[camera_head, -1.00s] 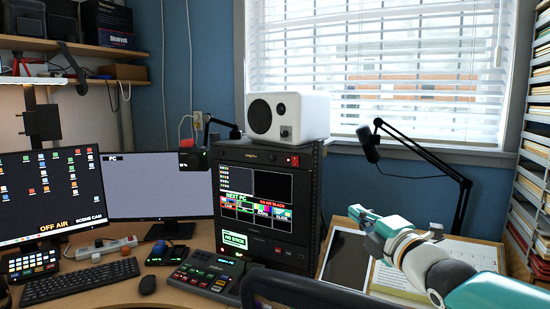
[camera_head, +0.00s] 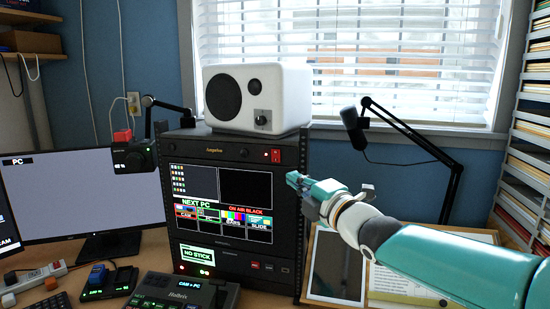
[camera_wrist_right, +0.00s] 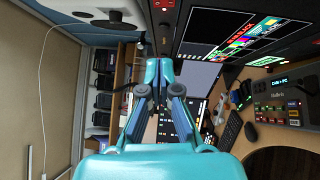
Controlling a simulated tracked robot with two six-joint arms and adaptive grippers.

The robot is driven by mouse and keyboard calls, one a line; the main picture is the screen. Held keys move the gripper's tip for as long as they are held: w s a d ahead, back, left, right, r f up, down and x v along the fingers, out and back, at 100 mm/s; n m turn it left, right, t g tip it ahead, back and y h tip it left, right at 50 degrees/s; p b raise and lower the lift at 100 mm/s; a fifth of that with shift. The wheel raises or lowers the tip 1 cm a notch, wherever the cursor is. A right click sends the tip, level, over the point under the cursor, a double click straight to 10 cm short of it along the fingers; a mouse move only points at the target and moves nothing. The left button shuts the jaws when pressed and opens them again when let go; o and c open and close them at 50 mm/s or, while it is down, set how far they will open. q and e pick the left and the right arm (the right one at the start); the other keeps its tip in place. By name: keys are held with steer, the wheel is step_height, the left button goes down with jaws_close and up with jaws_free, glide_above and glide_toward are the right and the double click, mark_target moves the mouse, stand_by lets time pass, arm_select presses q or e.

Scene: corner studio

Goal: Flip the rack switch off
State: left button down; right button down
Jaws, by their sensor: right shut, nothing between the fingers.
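The rack (camera_head: 232,233) is a dark cabinet with a screen, standing in the middle of the head view. Its red switch (camera_head: 276,156) is at the top right of its front panel, beside a small red light. My right gripper (camera_head: 293,178) is shut and empty, a little below and to the right of the switch in the picture; I cannot tell how far in front of the panel it is. My left gripper is not in view.
A white speaker (camera_head: 290,95) stands on the rack. A microphone arm (camera_head: 420,135) rises at the right. A tablet (camera_head: 335,262) lies below my right arm. A control panel (camera_head: 185,290) and a monitor (camera_head: 75,195) are at the left.

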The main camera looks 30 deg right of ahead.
steer(key=p, duration=0.4)
glide_toward(271, 153)
steer(key=w+a, duration=0.3)
steer(key=w, duration=0.1)
steer(key=shift+w+d+r+p, duration=0.2)
steer(key=shift+w+d+p, duration=0.15)
steer(key=shift+d, duration=0.25)
steer(key=shift+w+d+r+p, duration=0.2)
steer(key=shift+d+p, duration=0.25)
steer(key=shift+d, duration=0.15)
steer(key=shift+w+d+p, duration=0.3)
steer(key=shift+w+d, duration=0.05)
steer(key=shift+d, duration=0.1)
steer(key=shift+w+f, duration=0.1)
steer(key=shift+f, duration=0.05)
steer(key=shift+d, duration=0.1)
